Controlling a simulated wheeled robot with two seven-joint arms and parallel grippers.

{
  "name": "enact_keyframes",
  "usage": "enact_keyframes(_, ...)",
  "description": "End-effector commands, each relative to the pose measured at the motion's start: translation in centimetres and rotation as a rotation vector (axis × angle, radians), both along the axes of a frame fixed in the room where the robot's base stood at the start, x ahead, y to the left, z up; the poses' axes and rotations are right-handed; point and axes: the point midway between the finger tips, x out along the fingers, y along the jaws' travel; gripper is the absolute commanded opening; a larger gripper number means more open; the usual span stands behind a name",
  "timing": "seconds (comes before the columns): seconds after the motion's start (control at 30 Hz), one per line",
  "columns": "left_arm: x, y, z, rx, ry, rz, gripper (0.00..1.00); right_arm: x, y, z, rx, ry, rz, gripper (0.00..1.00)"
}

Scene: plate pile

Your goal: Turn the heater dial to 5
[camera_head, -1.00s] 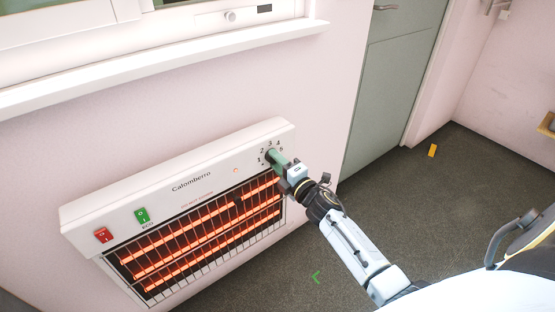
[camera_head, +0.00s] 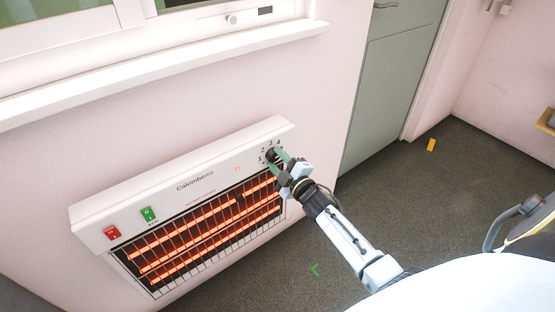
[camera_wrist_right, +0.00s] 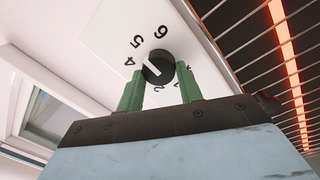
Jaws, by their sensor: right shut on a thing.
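The heater (camera_head: 190,187) hangs on the pink wall, its bars glowing orange. Its dark round dial (camera_head: 271,154) is at the right end of the top panel, with numbers around it. In the right wrist view the dial (camera_wrist_right: 158,67) has a white pointer line aimed roughly at the 4, on the side toward the 5; the exact setting is hard to tell. My right gripper (camera_head: 280,161) is shut on the dial, its green fingers on either side of it; these also show in the wrist view (camera_wrist_right: 160,88). They hide some numbers. My left gripper is out of view.
A red switch (camera_head: 112,232) and a green switch (camera_head: 148,214) sit at the heater's left end. A window sill (camera_head: 160,75) runs above. A grey-green door (camera_head: 390,90) is to the right.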

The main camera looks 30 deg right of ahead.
Motion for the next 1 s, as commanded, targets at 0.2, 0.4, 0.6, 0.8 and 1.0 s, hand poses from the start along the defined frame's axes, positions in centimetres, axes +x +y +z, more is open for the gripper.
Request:
enact_keyframes(0.2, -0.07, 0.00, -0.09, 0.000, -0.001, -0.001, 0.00, 0.01, -0.03, -0.01, 0.009, 0.001, 0.000, 0.13)
enact_keyframes(0.4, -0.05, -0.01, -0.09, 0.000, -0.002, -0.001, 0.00, 0.00, -0.04, 0.00, 0.008, 0.001, 0.000, 0.13)
enact_keyframes(0.6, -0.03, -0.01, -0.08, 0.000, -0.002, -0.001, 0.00, 0.00, -0.04, 0.00, 0.008, 0.001, 0.000, 0.57)
enact_keyframes(0.8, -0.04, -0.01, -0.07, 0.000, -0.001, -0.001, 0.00, 0.00, -0.03, 0.01, 0.008, 0.000, 0.000, 0.58)
enact_keyframes(1.0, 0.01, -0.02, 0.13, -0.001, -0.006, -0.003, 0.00, -0.71, -0.04, -0.10, 0.008, 0.003, 0.000, 0.58)
